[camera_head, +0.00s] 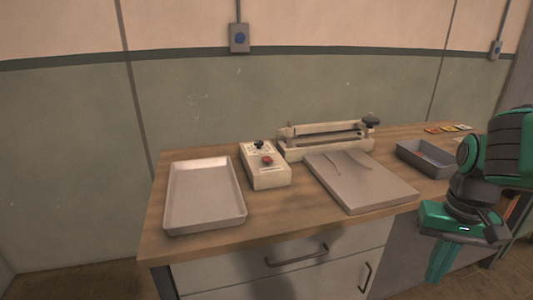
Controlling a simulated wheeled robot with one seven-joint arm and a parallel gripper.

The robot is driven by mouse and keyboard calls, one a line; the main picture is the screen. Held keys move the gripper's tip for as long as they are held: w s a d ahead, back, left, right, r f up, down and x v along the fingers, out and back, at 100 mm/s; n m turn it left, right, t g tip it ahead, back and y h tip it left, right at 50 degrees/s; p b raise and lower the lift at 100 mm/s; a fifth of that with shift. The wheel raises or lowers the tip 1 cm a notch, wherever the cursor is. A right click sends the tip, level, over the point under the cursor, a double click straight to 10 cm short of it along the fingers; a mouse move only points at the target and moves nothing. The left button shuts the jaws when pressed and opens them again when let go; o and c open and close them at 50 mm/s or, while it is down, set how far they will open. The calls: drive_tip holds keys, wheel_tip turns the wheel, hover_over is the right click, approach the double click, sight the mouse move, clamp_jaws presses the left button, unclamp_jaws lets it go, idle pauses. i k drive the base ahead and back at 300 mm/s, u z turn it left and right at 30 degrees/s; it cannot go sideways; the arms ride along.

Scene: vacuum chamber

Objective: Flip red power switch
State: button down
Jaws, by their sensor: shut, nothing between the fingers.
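A red switch (267,160) sits on top of a cream control box (265,178) on the wooden worktop. A black knob (259,145) is on the box behind the red switch. Which way the switch is set is too small to tell. My gripper (440,262) is green and black, at the lower right, in front of the worktop's edge. It points down, is shut and empty, and is well apart from the box.
A metal tray (205,222) lies left of the box. A vacuum sealer (325,138) stands behind a flat grey plate (365,185) to the right. A dark bin (425,158) is farther right. Drawers (295,262) are below the worktop (160,225).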

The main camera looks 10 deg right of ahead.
sight(265, 159)
drive_tip(key=z, duration=0.05)
drive_tip(key=i, duration=1.15)
drive_tip(key=u, duration=0.2)
